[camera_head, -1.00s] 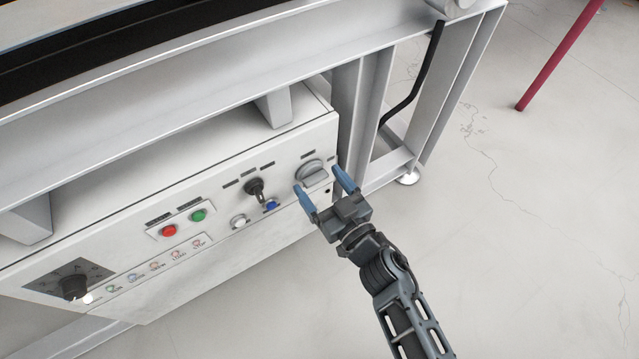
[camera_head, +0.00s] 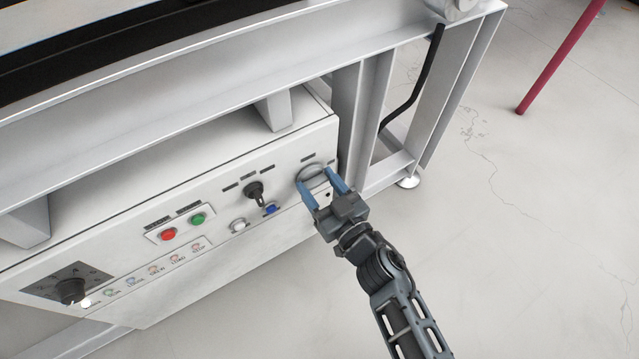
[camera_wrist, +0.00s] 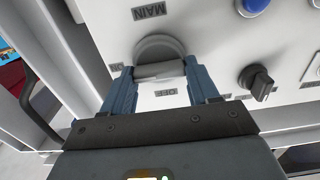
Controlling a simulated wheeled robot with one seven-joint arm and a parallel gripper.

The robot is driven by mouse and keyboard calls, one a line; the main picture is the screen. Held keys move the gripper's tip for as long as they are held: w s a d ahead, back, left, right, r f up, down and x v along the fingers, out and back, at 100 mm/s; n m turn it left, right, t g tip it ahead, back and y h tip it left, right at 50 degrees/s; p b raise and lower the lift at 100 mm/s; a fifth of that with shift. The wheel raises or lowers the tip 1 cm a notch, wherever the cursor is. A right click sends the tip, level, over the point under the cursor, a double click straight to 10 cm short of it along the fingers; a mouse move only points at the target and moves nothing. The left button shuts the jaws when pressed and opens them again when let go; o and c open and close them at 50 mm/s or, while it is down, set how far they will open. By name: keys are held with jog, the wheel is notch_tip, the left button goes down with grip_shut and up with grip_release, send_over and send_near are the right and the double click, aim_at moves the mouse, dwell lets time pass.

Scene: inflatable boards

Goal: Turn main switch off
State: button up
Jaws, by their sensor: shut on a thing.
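The main switch is a round grey knob with a raised grip bar, at the right end of the white control panel (camera_head: 120,230). In the head view the main switch (camera_head: 311,172) is partly hidden by my fingers. The wrist view shows the fingers (camera_wrist: 160,80) at the two ends of the bar.
A black selector knob (camera_head: 254,190), a blue button (camera_head: 270,209) and a white button (camera_head: 239,225) are left of the switch. Red (camera_head: 168,234) and green (camera_head: 198,219) buttons lie farther left. A metal frame beam (camera_head: 200,75) runs above the panel.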

jog(key=shift+n, duration=0.3)
jog(key=n, duration=0.3)
jog(key=shift+n, duration=0.3)
jog(key=n, duration=0.4)
jog(key=shift+s+a+f, duration=0.1)
jog(key=shift+a+f, duration=0.05)
jog(key=n+b, duration=0.1)
jog(key=n, duration=0.4)
jog(key=shift+f, duration=0.1)
jog(key=n+b, duration=0.1)
jog(key=n, duration=0.3)
jog(key=shift+f+n, duration=0.1)
jog(key=shift+n, duration=0.2)
jog(key=shift+s, duration=0.1)
jog(key=o, duration=1.1)
jog(key=shift+c, duration=0.2)
